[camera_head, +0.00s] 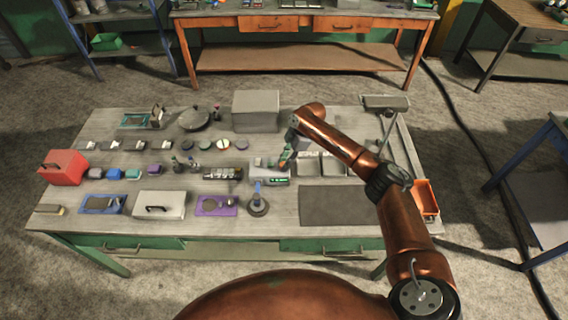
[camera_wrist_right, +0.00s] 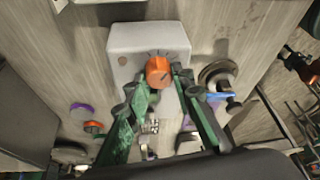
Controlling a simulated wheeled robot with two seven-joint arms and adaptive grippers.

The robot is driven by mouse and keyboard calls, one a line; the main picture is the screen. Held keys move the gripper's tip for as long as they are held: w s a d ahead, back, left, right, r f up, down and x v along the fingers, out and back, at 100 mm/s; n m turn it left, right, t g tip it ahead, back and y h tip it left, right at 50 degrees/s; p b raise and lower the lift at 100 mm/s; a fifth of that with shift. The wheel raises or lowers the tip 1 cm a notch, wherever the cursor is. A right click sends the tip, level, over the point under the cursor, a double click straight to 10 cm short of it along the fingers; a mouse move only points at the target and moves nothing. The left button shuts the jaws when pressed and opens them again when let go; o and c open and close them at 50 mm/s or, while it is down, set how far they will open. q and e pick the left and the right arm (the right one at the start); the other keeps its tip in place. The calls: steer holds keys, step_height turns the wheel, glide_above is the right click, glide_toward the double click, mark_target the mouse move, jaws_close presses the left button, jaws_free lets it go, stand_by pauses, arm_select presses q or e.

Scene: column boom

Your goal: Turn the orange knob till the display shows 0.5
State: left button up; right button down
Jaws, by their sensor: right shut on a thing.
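The orange knob (camera_wrist_right: 158,70) stands on the face of a light grey box (camera_wrist_right: 125,40) with tick marks around the knob. My right gripper (camera_wrist_right: 163,75) has its green fingers at either side of the knob and is shut on it. In the head view the grey box (camera_head: 262,177) sits near the middle of the table, with a small green-lit display (camera_head: 279,181) on its front; the digits are too small to read. My right gripper (camera_head: 286,158) reaches down at the box's right end and hides the knob there. My left gripper is not in view.
The table (camera_head: 120,220) is crowded left of the box: a red box (camera_head: 64,167), a white case (camera_head: 160,205) and small parts. A round-based stand (camera_head: 258,207) is close in front. A dark mat (camera_head: 340,205) lies clear at front right; grey trays (camera_head: 333,165) are beside my gripper.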

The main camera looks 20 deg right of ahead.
steer(key=shift+d, duration=0.15)
steer(key=c, duration=1.7)
jaws_free()
steer(key=shift+o, duration=0.2)
steer(key=v, duration=1.2)
steer(key=shift+r, duration=0.1)
